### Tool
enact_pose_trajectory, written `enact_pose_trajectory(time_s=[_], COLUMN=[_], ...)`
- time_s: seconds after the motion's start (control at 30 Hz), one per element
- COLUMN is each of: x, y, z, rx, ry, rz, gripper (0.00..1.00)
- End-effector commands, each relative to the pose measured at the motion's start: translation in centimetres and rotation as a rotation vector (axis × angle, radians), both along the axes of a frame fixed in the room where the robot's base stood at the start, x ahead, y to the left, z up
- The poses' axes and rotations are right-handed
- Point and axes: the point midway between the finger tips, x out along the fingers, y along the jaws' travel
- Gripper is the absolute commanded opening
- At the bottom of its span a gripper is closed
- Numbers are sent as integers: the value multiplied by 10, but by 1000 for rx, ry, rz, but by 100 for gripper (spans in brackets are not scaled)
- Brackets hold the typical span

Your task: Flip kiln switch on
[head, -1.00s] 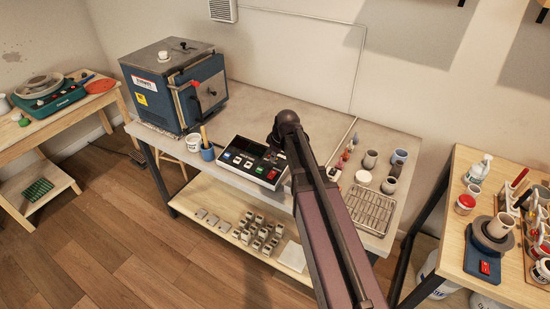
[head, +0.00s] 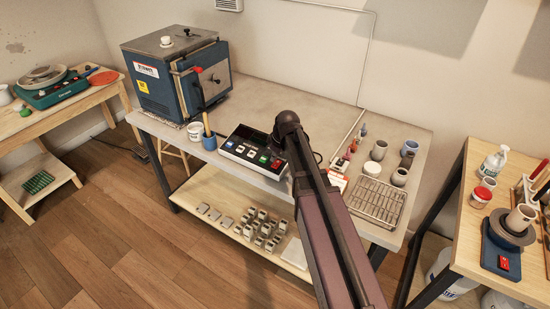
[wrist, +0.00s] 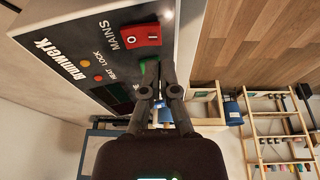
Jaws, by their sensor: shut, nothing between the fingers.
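The kiln controller (head: 254,152) is a dark sloped box on the grey table, with a row of coloured keys. In the wrist view its panel (wrist: 98,62) fills the upper left and bears a red rocker switch (wrist: 141,36) marked O and I beside the word MAINS. I cannot tell which side of the rocker is pressed. My gripper (wrist: 160,88) is shut and empty, its fingers just below the red switch in the picture, in front of a green part. Contact cannot be judged. In the head view my arm hides the gripper. The blue kiln (head: 160,92) stands left of the controller.
A blue cup (head: 209,142) and a white tub (head: 195,132) stand left of the controller. A wire rack (head: 376,200) and several pots are to its right. A shelf (head: 200,187) below holds small blocks. The table behind the controller is clear.

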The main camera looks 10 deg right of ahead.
Motion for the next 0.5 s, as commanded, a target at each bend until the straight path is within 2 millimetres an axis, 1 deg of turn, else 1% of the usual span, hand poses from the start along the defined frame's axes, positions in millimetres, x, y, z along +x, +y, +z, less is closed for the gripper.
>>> enact_pose_trajectory(time_s=[0.03, 0.2, 0.5], x=[0, 2, 2], y=[0, -1, -2], z=[-8, -19, -29], rx=[0, 0, 1], ry=[0, 0, 1], rz=[0, 0, 0], gripper=[0, 0, 0])
